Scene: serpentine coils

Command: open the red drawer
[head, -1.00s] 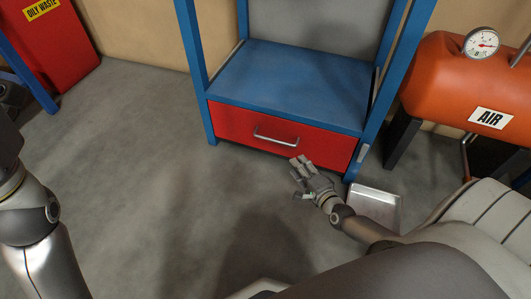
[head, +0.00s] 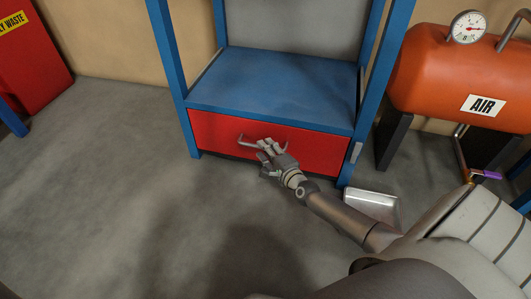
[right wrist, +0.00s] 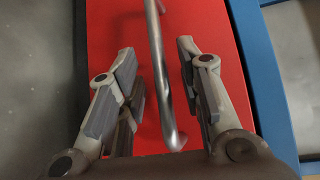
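The red drawer (head: 220,133) sits low in the blue frame and looks closed. Its metal bar handle (head: 245,141) shows at the left end; the rest is hidden behind my right gripper (head: 268,150). In the right wrist view the right gripper (right wrist: 160,85) is open. The handle (right wrist: 158,60) runs lengthwise between its two fingers, with gaps on both sides, against the red drawer front (right wrist: 205,20). My left gripper is not in view.
A blue shelf frame (head: 172,75) surrounds the drawer. An orange air tank (head: 430,75) stands at the right. A metal tray (head: 372,206) lies on the floor by the frame's right leg. A red waste bin (head: 35,60) is at the far left. The floor in front is clear.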

